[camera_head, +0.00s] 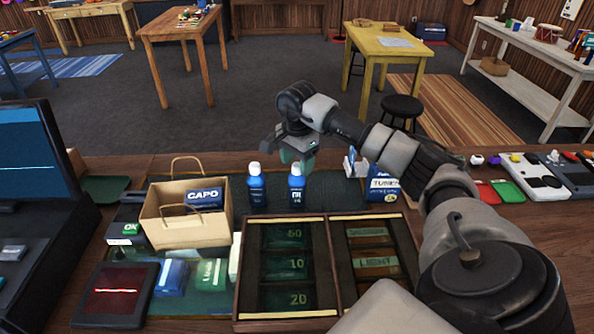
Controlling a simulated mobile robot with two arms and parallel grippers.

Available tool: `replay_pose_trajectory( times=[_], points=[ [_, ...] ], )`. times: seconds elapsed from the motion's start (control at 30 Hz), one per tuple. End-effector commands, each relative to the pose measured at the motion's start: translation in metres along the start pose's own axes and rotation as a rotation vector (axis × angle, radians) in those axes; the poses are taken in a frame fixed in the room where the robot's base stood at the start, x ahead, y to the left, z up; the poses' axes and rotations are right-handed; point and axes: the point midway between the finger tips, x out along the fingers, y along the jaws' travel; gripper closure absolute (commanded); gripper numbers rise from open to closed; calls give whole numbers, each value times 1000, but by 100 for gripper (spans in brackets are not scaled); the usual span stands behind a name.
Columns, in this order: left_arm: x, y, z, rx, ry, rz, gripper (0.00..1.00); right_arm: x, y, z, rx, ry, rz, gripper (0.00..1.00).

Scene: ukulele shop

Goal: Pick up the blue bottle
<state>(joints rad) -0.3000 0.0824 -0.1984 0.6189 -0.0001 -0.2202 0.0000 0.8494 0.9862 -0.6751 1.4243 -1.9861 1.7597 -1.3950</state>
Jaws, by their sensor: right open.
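Two blue bottles with white caps stand upright side by side on the counter behind the wooden tray. My right gripper (290,154) is above and slightly behind the bottles, near the right one's cap. It is open, with nothing seen between its fingers. Whether it touches the right bottle cannot be told. My left gripper does not show.
A paper bag (187,228) with a CAPO box stands left of the bottles. A divided wooden tray (328,276) lies in front. A blue TUNER packet (382,184) is to the right. A monitor (36,160) stands far left. Tables (390,45) stand beyond the counter.

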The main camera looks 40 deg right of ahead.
Motion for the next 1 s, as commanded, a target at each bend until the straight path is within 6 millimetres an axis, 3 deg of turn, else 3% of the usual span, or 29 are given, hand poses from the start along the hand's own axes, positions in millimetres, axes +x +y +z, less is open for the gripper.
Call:
replay_pose_trajectory(
  times=[0.17, 0.37, 0.77, 1.0],
  points=[
    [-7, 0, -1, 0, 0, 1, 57, 15, 0, 0, 1, 0, -1, 41],
    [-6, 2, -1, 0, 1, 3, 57, 17, 0, 0, 1, 0, -2, 41],
    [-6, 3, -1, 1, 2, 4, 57, 17, 0, 0, 1, 0, -2, 99],
    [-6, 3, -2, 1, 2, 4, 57, 17, 0, 0, 1, -1, -2, 100]
  ],
)
